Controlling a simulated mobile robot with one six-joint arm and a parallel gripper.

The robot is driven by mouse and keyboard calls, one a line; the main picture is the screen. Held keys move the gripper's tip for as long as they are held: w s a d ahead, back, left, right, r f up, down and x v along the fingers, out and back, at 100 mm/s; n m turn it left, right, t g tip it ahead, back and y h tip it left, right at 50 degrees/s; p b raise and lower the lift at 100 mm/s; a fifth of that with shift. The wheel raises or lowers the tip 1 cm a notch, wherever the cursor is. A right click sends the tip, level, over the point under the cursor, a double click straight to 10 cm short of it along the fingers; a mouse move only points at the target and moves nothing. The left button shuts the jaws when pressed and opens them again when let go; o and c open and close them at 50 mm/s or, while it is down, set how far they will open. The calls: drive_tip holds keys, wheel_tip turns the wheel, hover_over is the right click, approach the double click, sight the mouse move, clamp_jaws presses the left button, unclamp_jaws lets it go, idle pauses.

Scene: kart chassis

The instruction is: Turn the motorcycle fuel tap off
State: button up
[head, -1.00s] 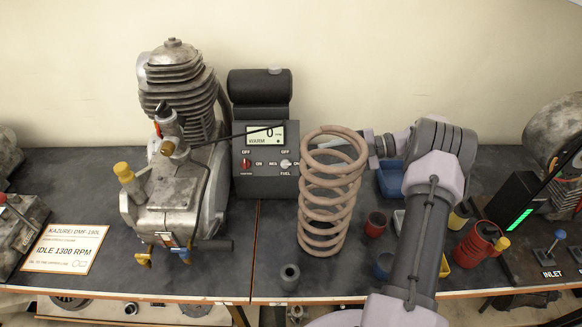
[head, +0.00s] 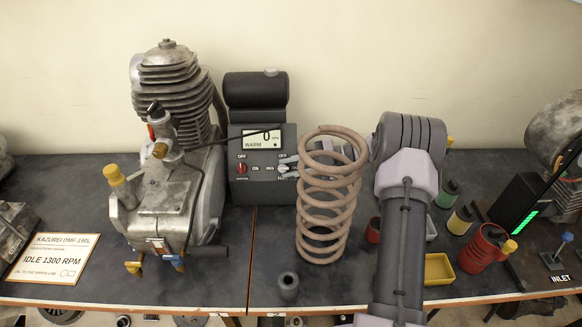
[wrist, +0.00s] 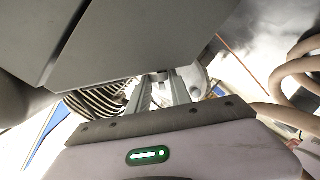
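The fuel tap (head: 281,168) is a small light knob on the right side of the dark control box's front, with OFF, RES and ON marks around it. My gripper (head: 285,167) has reached in from the right, behind the coil spring, and its fingertips are at the tap. The spring hides part of the gripper, and the fingers cover much of the tap, so its setting is unclear. In the wrist view, two fingers (wrist: 161,78) stand a little apart near the grey box face. A small light part shows between their tips; I cannot tell whether they grip it.
The rusty coil spring (head: 329,195) stands upright close to my arm. The finned engine (head: 168,150) is left of the box. A red ignition knob (head: 241,169) sits left of the tap. Cups, a yellow tray (head: 439,268) and a red can (head: 483,249) lie to the right.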

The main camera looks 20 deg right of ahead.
clamp_jaws()
drive_tip(key=shift+r+g+p, duration=0.2)
drive_tip(key=shift+g+p, duration=0.1)
drive_tip(key=shift+p, duration=0.15)
drive_tip(key=p, duration=0.1)
drive_tip(key=n+g+h+p, duration=0.1)
drive_tip(key=p, duration=0.1)
drive_tip(key=shift+w+r+g, duration=0.15)
drive_tip(key=shift+r+g, duration=0.15)
drive_tip(key=g+p, duration=0.1)
drive_tip(key=n+g+h+p, duration=0.1)
drive_tip(key=shift+w+n+p, duration=0.2)
drive_tip(key=shift+n+p, duration=0.1)
drive_tip(key=shift+p, duration=0.05)
drive_tip(key=shift+w+a+n+g+h+p, duration=0.1)
drive_tip(key=shift+w+n+g+h+p, duration=0.1)
drive_tip(key=shift+n+g+h+p, duration=0.9)
drive_tip(key=shift+g, duration=0.4)
drive_tip(key=o, duration=0.6)
unclamp_jaws()
